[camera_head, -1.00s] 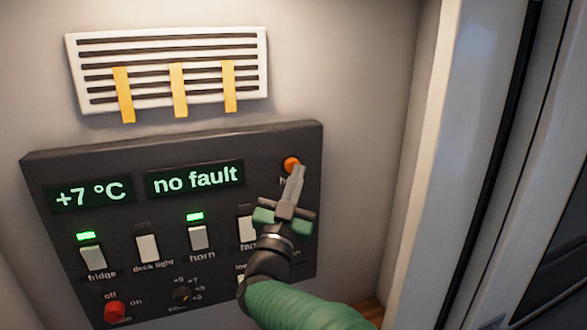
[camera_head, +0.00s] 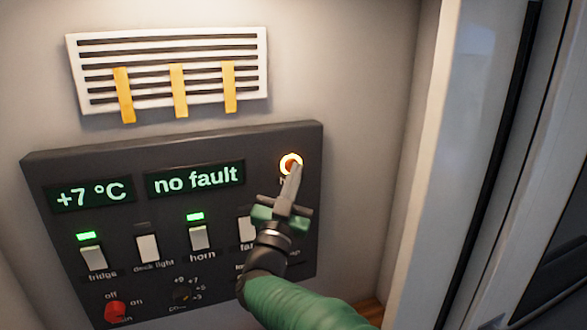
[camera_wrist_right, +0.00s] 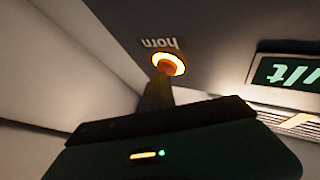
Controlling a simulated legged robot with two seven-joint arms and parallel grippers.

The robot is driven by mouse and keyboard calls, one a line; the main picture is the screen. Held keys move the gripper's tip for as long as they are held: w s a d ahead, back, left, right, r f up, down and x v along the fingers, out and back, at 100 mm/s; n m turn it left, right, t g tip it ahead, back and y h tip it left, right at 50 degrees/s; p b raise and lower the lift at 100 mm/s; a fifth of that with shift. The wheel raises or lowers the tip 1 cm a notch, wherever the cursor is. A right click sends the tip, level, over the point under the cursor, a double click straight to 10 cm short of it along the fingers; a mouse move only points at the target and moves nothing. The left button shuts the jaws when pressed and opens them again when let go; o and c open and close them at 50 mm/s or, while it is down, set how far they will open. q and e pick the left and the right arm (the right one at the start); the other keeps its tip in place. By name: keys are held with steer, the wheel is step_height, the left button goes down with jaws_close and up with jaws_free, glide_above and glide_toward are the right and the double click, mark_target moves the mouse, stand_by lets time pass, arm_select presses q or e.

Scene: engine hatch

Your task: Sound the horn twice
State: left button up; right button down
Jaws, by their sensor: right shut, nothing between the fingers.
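The round orange horn button (camera_head: 291,163) is at the upper right of the dark control panel (camera_head: 262,146), with a glowing ring. My right gripper (camera_head: 295,172) is shut and empty, its fingertips at the button and covering part of it. In the right wrist view the button (camera_wrist_right: 168,64) glows beside the word "horn", and the fingertips (camera_wrist_right: 162,72) appear to touch it. The horn switch (camera_head: 199,238) in the panel's row has a lit green lamp above it. My left gripper is in neither view.
The panel also holds a fridge switch (camera_head: 93,258) with a green lamp, a deck light switch (camera_head: 148,249), a red knob (camera_head: 115,312) and a "no fault" display (camera_head: 195,178). My right arm hides the lower right. A vent with yellow strips (camera_head: 168,68) is above.

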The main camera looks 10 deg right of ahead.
steer(key=shift+w, duration=0.15)
stand_by(0.4)
steer(key=shift+s+d+b, duration=0.15)
steer(key=shift+s+b, duration=0.65)
steer(key=shift+s, duration=0.4)
steer(key=s+b, duration=0.1)
steer(key=s, duration=0.1)
steer(key=s+d+b, duration=0.1)
steer(key=s, duration=0.2)
steer(key=shift+b, duration=0.4)
